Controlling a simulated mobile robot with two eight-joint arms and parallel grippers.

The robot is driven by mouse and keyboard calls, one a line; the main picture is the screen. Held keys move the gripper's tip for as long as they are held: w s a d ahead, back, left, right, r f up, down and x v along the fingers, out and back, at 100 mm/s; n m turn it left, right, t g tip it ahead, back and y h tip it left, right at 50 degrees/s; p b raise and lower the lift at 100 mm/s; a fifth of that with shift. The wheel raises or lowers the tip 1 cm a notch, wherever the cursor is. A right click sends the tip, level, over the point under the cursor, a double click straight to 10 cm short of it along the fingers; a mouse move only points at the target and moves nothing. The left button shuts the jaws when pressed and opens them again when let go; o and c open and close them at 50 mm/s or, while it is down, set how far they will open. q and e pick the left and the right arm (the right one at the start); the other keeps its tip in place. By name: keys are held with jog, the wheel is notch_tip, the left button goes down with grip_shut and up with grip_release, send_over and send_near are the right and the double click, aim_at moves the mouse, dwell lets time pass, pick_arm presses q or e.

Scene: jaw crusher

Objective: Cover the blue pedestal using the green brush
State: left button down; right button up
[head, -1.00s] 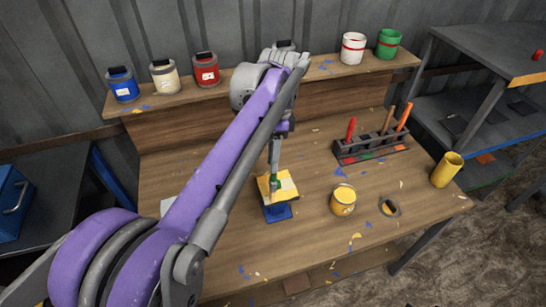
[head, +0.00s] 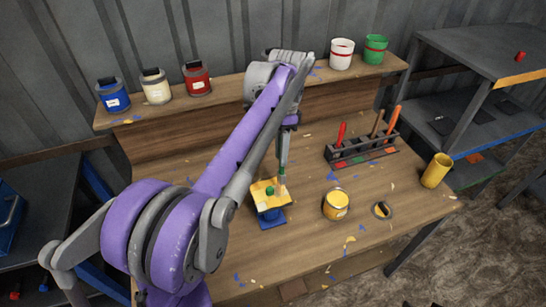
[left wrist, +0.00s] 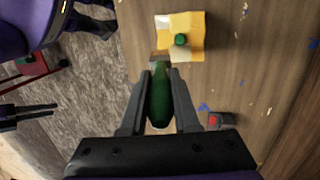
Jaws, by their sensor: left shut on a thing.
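The blue pedestal (head: 271,217) stands on the workbench. Its top plate is mostly yellow with a pale patch and a small green knob; the plate also shows in the left wrist view (left wrist: 190,48). My left gripper (head: 284,152) is above the pedestal, shut on the green brush (left wrist: 160,98). The brush hangs bristles down, its tip by the far right edge of the yellow plate; I cannot tell if it touches. My right gripper is not in the head view; a purple part of mine with dark prongs shows in the left wrist view, and its identity is unclear.
An open yellow paint can (head: 336,205) stands right of the pedestal, beside a round hole (head: 382,209). Behind is a brush rack (head: 361,150) with several handles. A yellow cylinder (head: 436,170) is at the right edge. Paint cans (head: 113,96) line the back shelf.

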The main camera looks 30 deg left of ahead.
pick_arm(q)
jog(key=shift+w+d+f, duration=0.1)
jog(key=shift+w+d, duration=0.1)
jog(key=shift+w, duration=1)
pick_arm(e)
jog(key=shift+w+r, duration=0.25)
pick_arm(q)
jog(key=shift+s, duration=0.1)
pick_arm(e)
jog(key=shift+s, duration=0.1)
pick_arm(q)
notch_tip(320, 180, down, 3)
jog(key=shift+f+b, duration=0.2)
jog(key=shift+b, duration=0.35)
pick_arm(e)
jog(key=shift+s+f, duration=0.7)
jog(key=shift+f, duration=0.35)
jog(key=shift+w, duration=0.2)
pick_arm(q)
jog(key=shift+f, duration=0.1)
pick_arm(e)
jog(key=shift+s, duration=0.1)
